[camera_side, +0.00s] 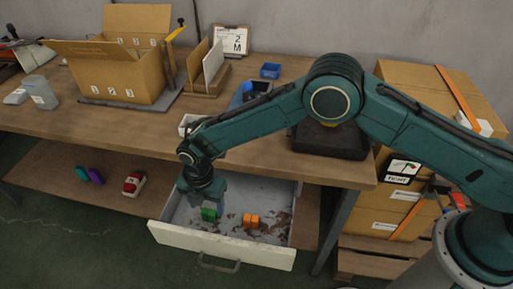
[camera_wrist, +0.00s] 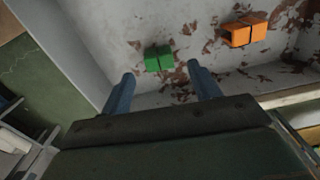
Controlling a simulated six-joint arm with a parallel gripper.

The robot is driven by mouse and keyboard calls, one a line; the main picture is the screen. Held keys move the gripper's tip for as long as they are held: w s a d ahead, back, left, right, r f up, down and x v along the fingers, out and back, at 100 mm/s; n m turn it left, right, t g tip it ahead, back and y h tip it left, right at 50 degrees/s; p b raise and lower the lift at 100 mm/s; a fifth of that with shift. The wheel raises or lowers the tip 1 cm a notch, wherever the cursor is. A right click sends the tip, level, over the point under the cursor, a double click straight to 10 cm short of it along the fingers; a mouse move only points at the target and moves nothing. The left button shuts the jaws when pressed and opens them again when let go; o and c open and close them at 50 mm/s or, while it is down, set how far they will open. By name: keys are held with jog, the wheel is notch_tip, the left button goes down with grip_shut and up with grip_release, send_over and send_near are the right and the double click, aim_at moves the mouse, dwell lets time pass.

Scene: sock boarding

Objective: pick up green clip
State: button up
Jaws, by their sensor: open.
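The green clip (camera_side: 209,214) lies on the floor of the open drawer (camera_side: 222,246), left of the orange clip. It also shows in the wrist view (camera_wrist: 158,59), a block with a dark line across it. My gripper (camera_side: 205,200) points down into the drawer, close to the green clip. In the wrist view my gripper (camera_wrist: 160,82) is open and empty, with its two blue-grey fingers apart. The green clip appears between and just beyond the fingertips, with no visible contact.
An orange clip (camera_side: 251,220) lies right of the green one in the drawer. The drawer walls surround both, and the tabletop (camera_side: 110,122) overhangs behind. On the lower shelf lie a teal item (camera_side: 82,173), a purple item (camera_side: 96,176) and a red-and-white item (camera_side: 133,184).

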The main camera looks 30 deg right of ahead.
aim_at(209, 211)
jog(key=shift+w+d+f, duration=0.1)
jog(key=shift+f, duration=2.25)
jog(key=shift+c, duration=0.4)
jog(key=c, duration=1)
